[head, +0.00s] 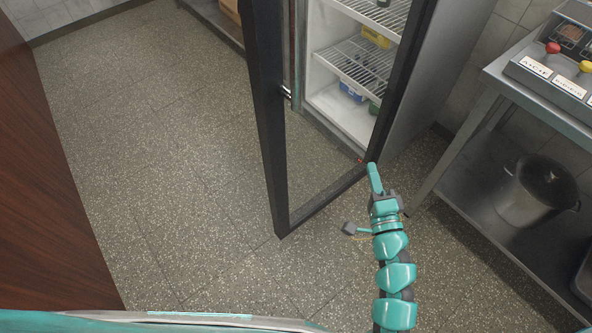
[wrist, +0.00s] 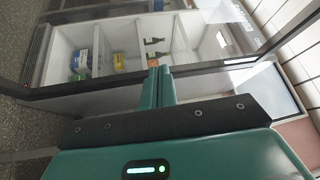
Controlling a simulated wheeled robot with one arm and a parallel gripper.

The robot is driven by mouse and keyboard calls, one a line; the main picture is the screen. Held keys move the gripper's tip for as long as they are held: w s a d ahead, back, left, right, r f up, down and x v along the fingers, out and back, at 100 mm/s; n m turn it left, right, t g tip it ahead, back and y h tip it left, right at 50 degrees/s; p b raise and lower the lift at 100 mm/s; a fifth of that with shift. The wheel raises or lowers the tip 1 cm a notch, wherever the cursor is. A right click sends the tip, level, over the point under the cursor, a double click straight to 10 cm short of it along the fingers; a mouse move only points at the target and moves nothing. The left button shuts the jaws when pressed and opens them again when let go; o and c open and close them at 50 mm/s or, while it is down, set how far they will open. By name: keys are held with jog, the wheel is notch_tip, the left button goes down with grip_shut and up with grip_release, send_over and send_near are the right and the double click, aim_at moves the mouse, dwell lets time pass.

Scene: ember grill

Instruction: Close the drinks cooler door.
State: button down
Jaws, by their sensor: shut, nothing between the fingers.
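The drinks cooler (head: 330,105) stands at the top centre of the head view, with white wire shelves inside. Its dark-framed glass door (head: 268,130) stands open, swung out over the floor. A dark handle with a bright mount (head: 287,93) shows on the door frame. My gripper (head: 373,172) is shut and empty, its teal fingertips at the right side of the door's lower frame; I cannot tell whether they touch it. In the wrist view the shut fingers (wrist: 160,82) point at the cooler (wrist: 90,60), with the dark door frame (wrist: 225,66) crossing close by.
A steel table (head: 520,95) with a labelled panel stands to the right, a large pot (head: 538,190) on its lower shelf. A brown wooden surface (head: 45,180) borders the left. The speckled floor (head: 170,150) between is clear. Bottles (wrist: 155,55) stand in the cooler.

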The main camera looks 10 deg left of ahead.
jog(key=s+a+n+g+y, duration=0.3)
jog(key=s+a+g+y, duration=0.15)
jog(key=a, duration=0.25)
jog(key=n+g+y, duration=0.2)
jog(key=g+y, duration=0.1)
send_near(272, 154)
jog(key=shift+m+h, duration=0.25)
jog(key=shift+m, duration=0.05)
jog(key=x, duration=0.2)
jog(key=p+x, duration=0.1)
jog(key=x, duration=0.1)
jog(key=p+x, duration=0.1)
jog(key=x, duration=0.1)
jog(key=shift+w+a+r, duration=0.15)
jog(key=shift+a+r, duration=0.15)
jog(key=shift+a, duration=0.05)
jog(key=shift+w+a+p, duration=0.1)
jog(key=shift+a+p, duration=0.05)
jog(key=shift+p, duration=0.15)
